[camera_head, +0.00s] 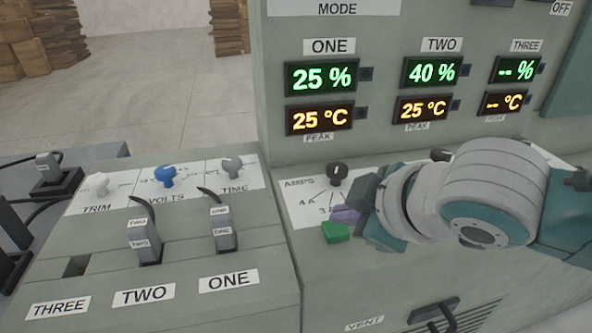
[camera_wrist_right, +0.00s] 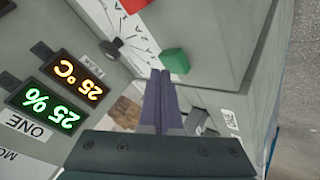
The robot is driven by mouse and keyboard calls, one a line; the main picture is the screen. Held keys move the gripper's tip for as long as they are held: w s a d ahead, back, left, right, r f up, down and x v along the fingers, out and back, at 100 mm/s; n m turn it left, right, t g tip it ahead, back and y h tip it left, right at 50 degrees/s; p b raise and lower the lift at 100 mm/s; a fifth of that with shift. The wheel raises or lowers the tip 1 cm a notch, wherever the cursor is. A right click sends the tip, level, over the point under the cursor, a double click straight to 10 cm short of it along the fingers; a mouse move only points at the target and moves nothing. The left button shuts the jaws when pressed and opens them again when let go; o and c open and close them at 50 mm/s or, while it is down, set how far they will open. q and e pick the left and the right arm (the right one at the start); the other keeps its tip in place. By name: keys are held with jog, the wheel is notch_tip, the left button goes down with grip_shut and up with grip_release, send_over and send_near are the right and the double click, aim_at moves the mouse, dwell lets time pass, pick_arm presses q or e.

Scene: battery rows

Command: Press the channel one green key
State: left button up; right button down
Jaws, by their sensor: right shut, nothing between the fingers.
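The green key (camera_head: 336,232) sits at the front edge of the sloped panel below the channel ONE displays, near the AMPS dial (camera_head: 337,172). It also shows in the right wrist view (camera_wrist_right: 175,61), just beyond the fingertips. My right gripper (camera_head: 345,214) is shut and empty, its purple fingers just behind the key in the head view. In the right wrist view the fingertips (camera_wrist_right: 160,74) point beside the key; I cannot tell whether they touch it. The channel ONE displays (camera_head: 321,76) read 25 % and 25 °C. My left gripper is not in view.
Displays for TWO (camera_head: 431,72) and THREE (camera_head: 517,69) stand to the right. At left, a lower console has knobs (camera_head: 165,175) and plugs (camera_head: 222,230) in slots ONE and TWO; slot THREE (camera_head: 77,266) is empty. A vent handle (camera_head: 435,312) protrudes from the front below.

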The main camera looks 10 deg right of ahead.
aim_at(342, 233)
jog(key=shift+f, duration=0.55)
dwell(0.6)
jog(key=shift+r, duration=0.15)
jog(key=shift+r+p, duration=0.75)
jog(key=shift+p, duration=0.1)
notch_tip(342, 233, up, 5)
jog(key=p, duration=0.5)
jog(key=shift+p, duration=0.35)
jog(key=shift+s, duration=0.1)
